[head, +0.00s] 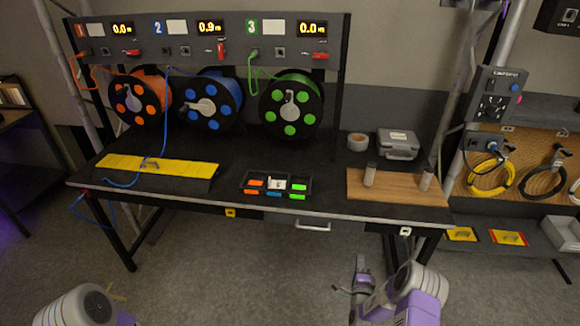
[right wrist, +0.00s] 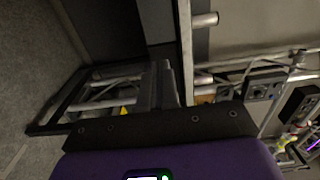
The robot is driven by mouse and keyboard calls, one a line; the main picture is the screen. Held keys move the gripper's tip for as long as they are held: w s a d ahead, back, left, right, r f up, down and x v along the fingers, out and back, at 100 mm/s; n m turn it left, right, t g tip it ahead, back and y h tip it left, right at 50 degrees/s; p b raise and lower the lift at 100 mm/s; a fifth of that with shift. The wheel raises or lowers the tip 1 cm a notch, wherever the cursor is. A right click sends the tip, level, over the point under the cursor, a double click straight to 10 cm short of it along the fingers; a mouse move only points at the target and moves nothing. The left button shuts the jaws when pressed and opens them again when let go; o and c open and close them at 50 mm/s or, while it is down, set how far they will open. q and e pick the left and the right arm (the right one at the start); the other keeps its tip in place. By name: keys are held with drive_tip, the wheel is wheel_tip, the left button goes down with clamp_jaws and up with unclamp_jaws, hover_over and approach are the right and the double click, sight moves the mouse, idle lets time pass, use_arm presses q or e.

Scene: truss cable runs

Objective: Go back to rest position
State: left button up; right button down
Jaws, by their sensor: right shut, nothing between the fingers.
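My right gripper (head: 359,264) hangs low in front of the workbench (head: 330,208), over the open floor. It is shut and empty, and touches nothing that I can see. In the right wrist view its dark closed fingers (right wrist: 160,85) point toward the bench frame and metal tubes. My left arm shows only as a rounded grey and purple link at the lower left of the head view; its gripper is out of the picture.
The bench carries orange (head: 140,97), blue (head: 212,100) and green (head: 291,105) cable reels, a yellow cable ramp (head: 120,163), a parts tray (head: 265,190) and a wooden board (head: 395,190). A blue cable (head: 80,210) hangs off the left edge. The floor (head: 235,265) in front is clear.

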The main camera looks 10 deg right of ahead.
drive_tip(key=s+a+f+n+g+y, duration=0.4)
drive_tip(key=s+a+n, duration=0.15)
drive_tip(key=a, duration=0.45)
drive_tip(key=s+a+f+n+g+y, duration=0.4)
drive_tip(key=s+a+n+g, duration=0.15)
drive_tip(key=a, duration=0.45)
drive_tip(key=s+a+n+g+y, duration=0.1)
drive_tip(key=s+a+n+g, duration=0.2)
drive_tip(key=s, duration=0.6)
drive_tip(key=s+a+r+n+g+y, duration=0.1)
drive_tip(key=s+a+n+g+y, duration=0.1)
drive_tip(key=s+a+n, duration=0.3)
drive_tip(key=s+a+g, duration=0.1)
drive_tip(key=s, duration=0.3)
drive_tip(key=shift+a+r+n, duration=0.2)
drive_tip(key=shift+r+n, duration=0.1)
drive_tip(key=shift+g, duration=0.25)
